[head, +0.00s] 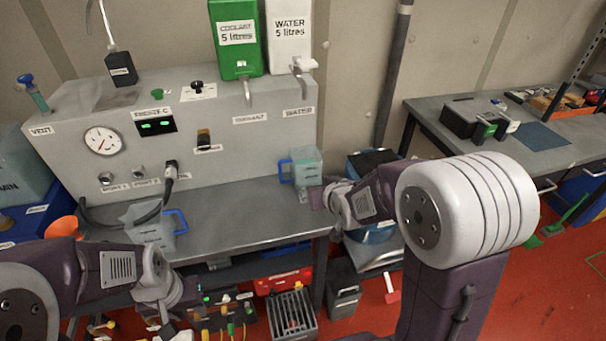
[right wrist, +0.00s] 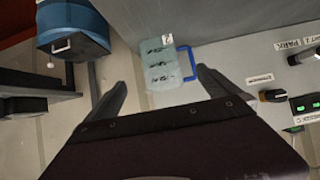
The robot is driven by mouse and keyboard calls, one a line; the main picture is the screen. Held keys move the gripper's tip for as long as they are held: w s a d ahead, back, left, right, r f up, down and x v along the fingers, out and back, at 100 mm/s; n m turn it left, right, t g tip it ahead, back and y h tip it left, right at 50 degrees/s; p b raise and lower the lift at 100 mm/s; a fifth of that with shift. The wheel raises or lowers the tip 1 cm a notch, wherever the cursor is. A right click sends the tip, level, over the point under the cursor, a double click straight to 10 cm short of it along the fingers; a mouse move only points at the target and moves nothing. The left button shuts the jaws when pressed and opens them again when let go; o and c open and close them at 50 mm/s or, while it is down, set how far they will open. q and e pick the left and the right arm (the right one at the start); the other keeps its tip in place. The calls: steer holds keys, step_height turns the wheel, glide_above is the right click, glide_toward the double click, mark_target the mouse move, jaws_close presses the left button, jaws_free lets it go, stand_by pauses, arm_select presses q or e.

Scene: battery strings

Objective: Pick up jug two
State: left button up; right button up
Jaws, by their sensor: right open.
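Jug two (head: 305,163), a translucent pale jug with a blue handle, stands near the right end of the grey bench. In the right wrist view its "2" label and marked side (right wrist: 161,62) show, with the blue handle to the right. My right gripper (right wrist: 164,90) is open, its fingers pointing towards the jug, and nothing is held. In the head view the right gripper (head: 318,197) is close by the jug, at its lower right. A second similar jug (head: 150,226) with a blue handle stands at the bench's left front. My left gripper (head: 178,296) is low in front of the bench; its jaws are unclear.
A grey machine panel (head: 225,145) with gauge and display stands behind the jugs. Green coolant (head: 237,45) and white water (head: 289,35) containers sit above it. A blue bin (head: 372,235) is right of the bench. Bench space between the jugs is clear.

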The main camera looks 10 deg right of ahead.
mark_target(310, 171)
steer(key=w+t, duration=0.1)
steer(key=w, duration=0.1)
steer(key=w+f, duration=0.1)
steer(key=w, duration=0.2)
steer(key=w+f+t+b, duration=0.1)
steer(key=w, duration=0.1)
steer(key=shift+w+t, duration=0.15)
steer(key=shift+t, duration=0.15)
steer(key=shift+d+f, duration=0.1)
steer(key=shift+f, duration=0.25)
steer(key=x, duration=0.3)
steer(key=shift+w, duration=0.1)
steer(key=shift+w+f, duration=0.1)
steer(key=shift+w, duration=0.1)
steer(key=p+x, duration=0.1)
steer(key=x, duration=0.3)
steer(key=shift+w, duration=0.25)
steer(key=shift+w+f, duration=0.2)
steer(key=shift+w, duration=0.1)
steer(key=shift+s+r, duration=0.1)
steer(key=c, duration=2)
arm_select(q)
steer(key=shift+w+f, duration=0.1)
steer(key=shift+f, duration=0.1)
arm_select(e)
steer(key=shift+r, duration=0.1)
